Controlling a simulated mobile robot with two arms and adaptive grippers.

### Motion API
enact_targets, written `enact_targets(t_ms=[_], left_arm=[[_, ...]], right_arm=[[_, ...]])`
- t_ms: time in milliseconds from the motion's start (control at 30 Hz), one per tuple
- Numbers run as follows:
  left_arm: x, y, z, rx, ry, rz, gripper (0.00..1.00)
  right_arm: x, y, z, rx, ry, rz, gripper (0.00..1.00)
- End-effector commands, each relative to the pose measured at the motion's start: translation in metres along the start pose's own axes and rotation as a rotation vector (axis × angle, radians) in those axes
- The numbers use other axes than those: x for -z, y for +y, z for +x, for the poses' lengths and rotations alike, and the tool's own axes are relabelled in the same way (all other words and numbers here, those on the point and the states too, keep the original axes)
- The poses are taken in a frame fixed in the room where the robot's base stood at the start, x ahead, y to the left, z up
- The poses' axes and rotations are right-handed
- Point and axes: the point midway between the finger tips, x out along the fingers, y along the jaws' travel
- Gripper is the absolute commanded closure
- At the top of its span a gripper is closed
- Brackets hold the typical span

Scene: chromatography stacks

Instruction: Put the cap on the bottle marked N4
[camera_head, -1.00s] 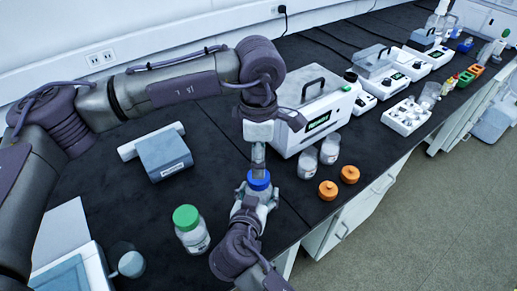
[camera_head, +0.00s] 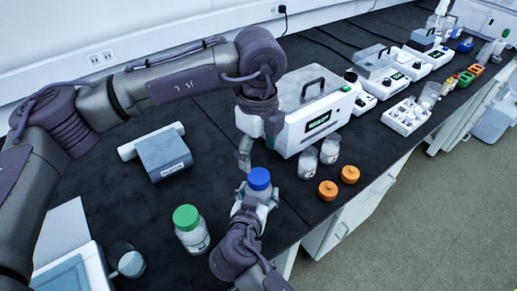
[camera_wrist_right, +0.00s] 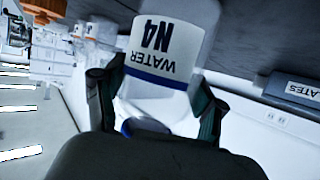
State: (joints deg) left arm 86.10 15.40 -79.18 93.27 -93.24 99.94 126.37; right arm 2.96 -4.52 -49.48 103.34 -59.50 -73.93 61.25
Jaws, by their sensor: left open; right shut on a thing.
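The bottle marked N4 (camera_wrist_right: 160,42) is between the fingers of my right gripper (camera_wrist_right: 153,100), which is shut on it; its "WATER N4" label reads upside down in the right wrist view. In the head view, the blue cap (camera_head: 259,178) sits on top of this bottle, above my right gripper (camera_head: 254,203). Whether the cap is fully tight cannot be told. My left gripper (camera_head: 243,160) is open and empty, just behind and to the left of the cap, apart from it.
A green-capped bottle (camera_head: 191,230) stands to the left. Two clear jars (camera_head: 319,156) and two orange caps (camera_head: 338,182) are to the right, near the bench edge. A white instrument (camera_head: 315,112) stands behind. The dark bench (camera_head: 120,205) has free room at left.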

Motion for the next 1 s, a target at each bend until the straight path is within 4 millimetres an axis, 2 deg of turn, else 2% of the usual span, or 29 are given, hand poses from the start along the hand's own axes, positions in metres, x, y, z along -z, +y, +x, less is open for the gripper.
enact_targets(t_ms=[100,200,600,733,1000], left_arm=[[0.0,0.0,-0.001,0.0,0.0,-0.114,0.27],[0.0,0.0,-0.001,0.0,0.0,-0.157,0.27],[0.0,0.0,0.003,-0.001,0.0,-0.165,0.27],[0.0,0.0,0.016,-0.003,0.002,-0.165,0.27],[0.0,0.001,0.058,-0.003,0.003,-0.164,0.27]], right_arm=[[0.0,0.0,0.0,0.0,0.0,-0.001,1.0],[0.0,0.0,0.0,0.0,0.0,-0.001,1.0],[0.0,0.0,0.0,0.0,0.0,-0.001,1.0],[0.0,0.0,0.0,0.0,0.0,-0.001,1.0],[0.0,0.0,0.0,0.0,0.0,0.0,1.0]])
